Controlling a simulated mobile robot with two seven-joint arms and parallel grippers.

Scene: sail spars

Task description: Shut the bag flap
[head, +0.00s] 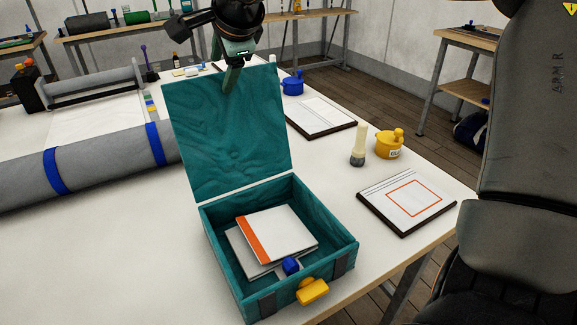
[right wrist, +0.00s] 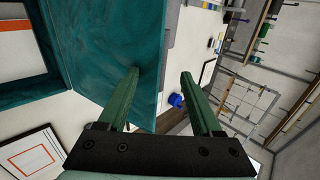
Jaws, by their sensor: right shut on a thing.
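The bag (head: 228,265) is a teal box-shaped case on the white table, open at the top. Its flap (head: 228,135) stands up at the back, leaning slightly backward. A yellow clasp (head: 312,291) is on the bag's front, with a small blue piece (head: 290,266) just above it. My right gripper (head: 230,80) is at the flap's top edge, shut on it. The right wrist view shows the green fingers (right wrist: 162,95) by the teal flap (right wrist: 115,45), one overlapping it; the contact is partly hidden. My left gripper is not in view.
White booklets (head: 280,235), one with an orange stripe, lie inside the bag. A grey roll (head: 100,170) with blue straps lies to the left. A clipboard (head: 405,205), a yellow pot (head: 389,145), and a pale cylinder (head: 358,145) stand to the right. Table in front-left is clear.

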